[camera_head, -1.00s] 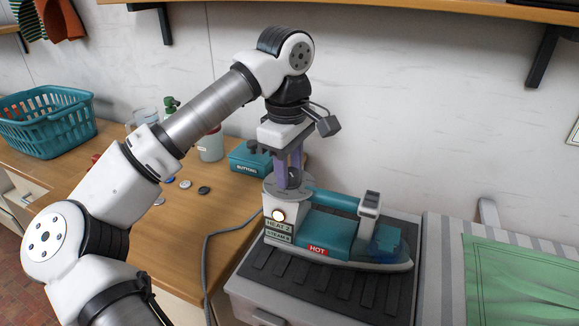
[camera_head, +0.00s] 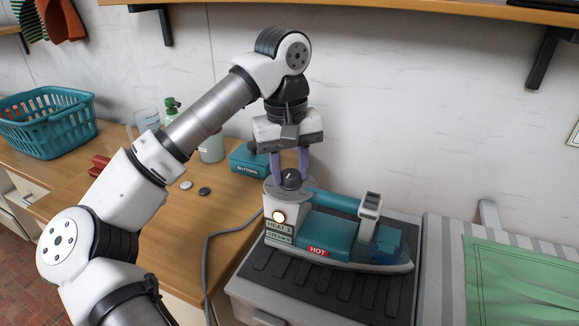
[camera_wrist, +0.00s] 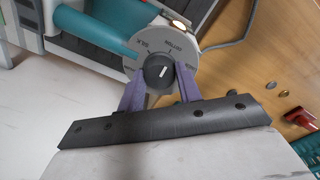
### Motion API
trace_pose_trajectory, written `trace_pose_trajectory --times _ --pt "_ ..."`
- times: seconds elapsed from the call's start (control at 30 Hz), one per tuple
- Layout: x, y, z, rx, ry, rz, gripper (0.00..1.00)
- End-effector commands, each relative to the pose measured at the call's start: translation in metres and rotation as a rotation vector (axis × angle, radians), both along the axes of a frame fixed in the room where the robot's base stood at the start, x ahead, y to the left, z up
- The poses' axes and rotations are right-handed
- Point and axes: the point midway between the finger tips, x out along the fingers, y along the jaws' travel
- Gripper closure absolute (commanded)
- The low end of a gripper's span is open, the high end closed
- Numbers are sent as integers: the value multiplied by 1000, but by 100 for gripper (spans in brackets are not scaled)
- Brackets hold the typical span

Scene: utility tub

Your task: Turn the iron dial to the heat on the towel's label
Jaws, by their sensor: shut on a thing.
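The teal and white iron (camera_head: 335,238) stands on a dark ribbed mat, with a red HOT tag on its side. Its black dial (camera_head: 291,179) is on top of the rear end. My gripper (camera_head: 290,172) points down with its purple fingers closed on the dial. The iron's small display (camera_head: 279,229) appears to read HEAT 3. The green towel (camera_head: 520,280) lies at right; no label shows on it.
A grey cord (camera_head: 207,262) runs from the iron over the wooden counter. A teal BUTTONS box (camera_head: 249,162) stands behind the dial, with a spray bottle and jug farther left. A teal basket (camera_head: 45,122) is at far left. A shelf (camera_head: 400,10) is overhead.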

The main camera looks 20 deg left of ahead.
Motion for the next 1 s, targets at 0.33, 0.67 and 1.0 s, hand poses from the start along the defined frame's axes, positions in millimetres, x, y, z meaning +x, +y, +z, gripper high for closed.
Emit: trace_pose_trajectory --times 0.33,0.67,1.0 --pt "0 0 1 -1 -2 -30 88" --pt "0 0 1 -1 -1 -29 52" --pt "0 0 1 0 0 -28 43"
